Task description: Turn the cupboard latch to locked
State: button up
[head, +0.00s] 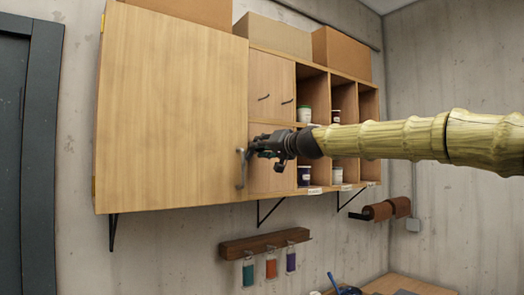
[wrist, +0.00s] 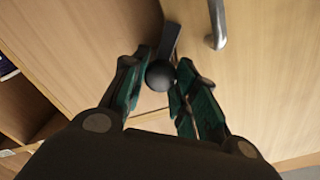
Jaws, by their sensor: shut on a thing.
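The cupboard (head: 170,110) hangs on the wall with its large wooden door closed. In the wrist view the latch (wrist: 168,42) is a dark lever ending in a round black knob, set against the wood beside the metal door handle (wrist: 216,25). My gripper (wrist: 160,82) has its two green-padded fingers on either side of the knob and is shut on it. In the head view my gripper (head: 262,148) is at the door's right edge, just right of the handle (head: 240,168). There the gripper hides the latch, and I cannot tell its set position.
Right of the door are small drawers or doors (head: 270,85) and open shelves with jars (head: 304,114). Cardboard boxes (head: 341,52) stand on top. A bench (head: 408,285) shows at lower right.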

jog(key=m, duration=1)
jog(key=shift+w+d, duration=0.1)
jog(key=shift+m, duration=0.4)
jog(key=o, duration=1)
jog(key=shift+f, duration=0.1)
jog(key=v, duration=1.2)
